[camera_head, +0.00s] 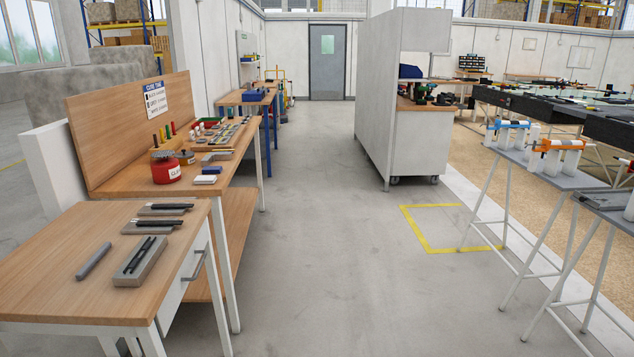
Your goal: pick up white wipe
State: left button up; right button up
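A small flat white thing (204,180), which looks like the white wipe, lies on the wooden workbench (150,185) at left, near its right front edge. A small blue block (212,170) lies just behind it. A red can (165,167) with a white label stands to its left. The white thing is small in view, so its material cannot be told. Neither of my grippers is in view.
A nearer wooden table (60,290) holds grey trays with dark tools (140,260) and a grey bar (94,260). The grey floor (320,240) right of the benches is clear. A white cabinet (400,100) stands mid-room. Trestle tables (550,170) stand at right.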

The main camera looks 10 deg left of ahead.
aim_at(199, 180)
jog(key=i+l+u, duration=0.1)
jog(key=i+u, duration=0.35)
jog(key=i+l+u, duration=0.3)
jog(key=i+u, duration=0.2)
jog(key=i+l+u, duration=0.45)
